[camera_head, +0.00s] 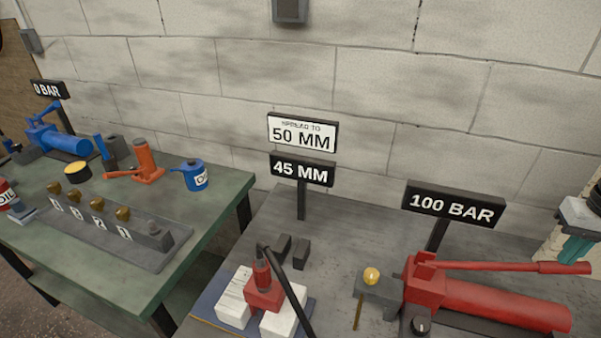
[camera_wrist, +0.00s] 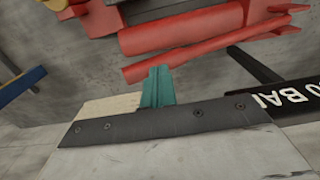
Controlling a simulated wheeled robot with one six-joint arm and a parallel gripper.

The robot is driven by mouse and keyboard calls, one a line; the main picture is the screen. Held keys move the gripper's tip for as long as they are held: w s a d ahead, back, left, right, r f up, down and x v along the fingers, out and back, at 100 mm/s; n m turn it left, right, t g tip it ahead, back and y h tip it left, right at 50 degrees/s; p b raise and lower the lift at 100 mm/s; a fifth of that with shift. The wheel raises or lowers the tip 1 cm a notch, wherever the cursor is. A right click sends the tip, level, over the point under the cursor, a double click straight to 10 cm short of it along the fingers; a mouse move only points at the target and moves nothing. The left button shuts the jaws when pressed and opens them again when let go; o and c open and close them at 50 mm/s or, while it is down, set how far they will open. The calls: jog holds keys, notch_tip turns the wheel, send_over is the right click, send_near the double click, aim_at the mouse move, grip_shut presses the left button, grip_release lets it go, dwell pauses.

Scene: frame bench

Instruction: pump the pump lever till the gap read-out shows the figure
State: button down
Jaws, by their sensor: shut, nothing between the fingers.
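The red hand pump (camera_head: 490,303) stands on the grey bench at the right. Its pump lever (camera_head: 500,267) lies nearly level above the cylinder, its end to the right; the lever also crosses the wrist view (camera_wrist: 215,48). My gripper (camera_head: 574,255), with teal fingers, is shut and empty close above the lever's end. The fingertips also show near the lever in the wrist view (camera_wrist: 158,72); I cannot tell whether they touch it. The gap read-out (camera_head: 301,171) shows 45 MM. The white card (camera_head: 302,134) above it reads SPREAD TO 50 MM. The red spreader (camera_head: 264,293) sits between white blocks.
A black sign (camera_head: 453,205) reads 100 BAR behind the pump. A brass-knobbed valve block (camera_head: 377,290) stands left of the pump, and a black hose (camera_head: 290,290) rises by the spreader. A green bench (camera_head: 215,228) at left holds a blue pump (camera_head: 62,141) and other tools.

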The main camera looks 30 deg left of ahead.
dwell(1.8)
jog(key=shift+f, duration=0.1)
dwell(0.8)
notch_tip(320, 180, down, 8)
jog(key=shift+f, duration=0.1)
notch_tip(320, 180, up, 8)
jog(key=shift+r, duration=0.2)
dwell(0.7)
dwell(0.9)
